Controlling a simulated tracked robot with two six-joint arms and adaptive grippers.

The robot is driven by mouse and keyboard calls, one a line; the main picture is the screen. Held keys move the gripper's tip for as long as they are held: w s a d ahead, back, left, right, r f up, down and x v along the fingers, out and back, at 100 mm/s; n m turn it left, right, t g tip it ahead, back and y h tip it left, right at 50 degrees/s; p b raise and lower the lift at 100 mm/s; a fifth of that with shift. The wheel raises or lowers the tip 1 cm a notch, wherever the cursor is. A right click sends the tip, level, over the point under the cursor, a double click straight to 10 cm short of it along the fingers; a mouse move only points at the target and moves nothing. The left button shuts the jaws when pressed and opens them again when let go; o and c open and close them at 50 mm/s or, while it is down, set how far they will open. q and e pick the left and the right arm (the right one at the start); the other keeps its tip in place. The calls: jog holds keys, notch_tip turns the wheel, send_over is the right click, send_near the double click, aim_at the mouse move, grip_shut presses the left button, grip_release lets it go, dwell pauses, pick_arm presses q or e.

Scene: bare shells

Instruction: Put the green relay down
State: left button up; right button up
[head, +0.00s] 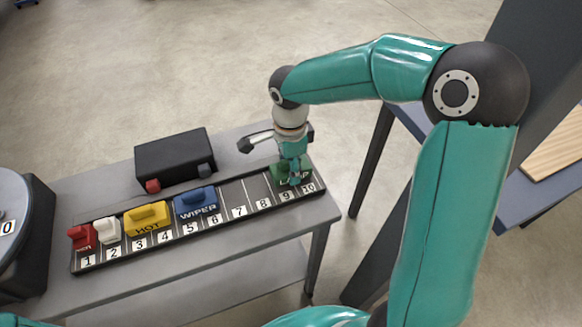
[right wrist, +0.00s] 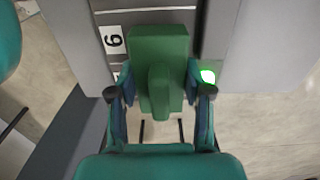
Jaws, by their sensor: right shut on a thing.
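The green relay (head: 280,171) is at the right end of the black numbered rail (head: 200,223), over slots 9 and 10. My right gripper (head: 294,176) is shut on it from above and covers part of it. In the right wrist view the green relay (right wrist: 158,50) lies between the two fingers of my right gripper (right wrist: 160,85), which grip its raised handle block. I cannot tell whether its underside touches the rail. My left gripper is out of view.
A red relay (head: 82,239), white relay (head: 107,230), yellow relay (head: 147,217) and blue relay (head: 195,203) stand along the rail's left part. Slots 7 and 8 look empty. A black box (head: 175,157) stands behind. A green light (right wrist: 208,76) glows beside the relay.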

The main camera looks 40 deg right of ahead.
jog(key=shift+f, duration=0.4)
jog(key=shift+f, duration=0.1)
jog(key=o, duration=1.2)
jog(key=shift+r, duration=0.35)
notch_tip(320, 180, up, 12)
jog(key=shift+f+p, duration=0.15)
jog(key=shift+p, duration=0.35)
